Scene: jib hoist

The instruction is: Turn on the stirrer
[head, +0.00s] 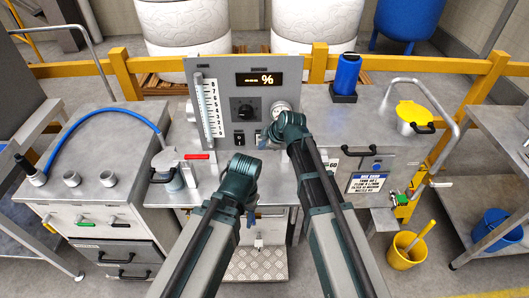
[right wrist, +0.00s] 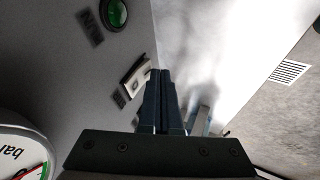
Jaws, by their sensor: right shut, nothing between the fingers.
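The grey control panel (head: 222,75) stands upright at the back of the bench. In the right wrist view a green button (right wrist: 113,13) and a pale switch plate (right wrist: 136,78) show on the panel. My right gripper (right wrist: 160,74) is shut and empty, its tips close beside the plate; I cannot tell if they touch. My left gripper is mostly hidden behind its own arm (head: 240,178) in the head view.
A round gauge marked bar (right wrist: 22,155) is close to my right gripper. A level scale (head: 210,107) is on the panel's left. A red-handled valve (head: 197,157) is on the bench left of my left arm. A blue bottle (head: 348,72) stands right of the panel.

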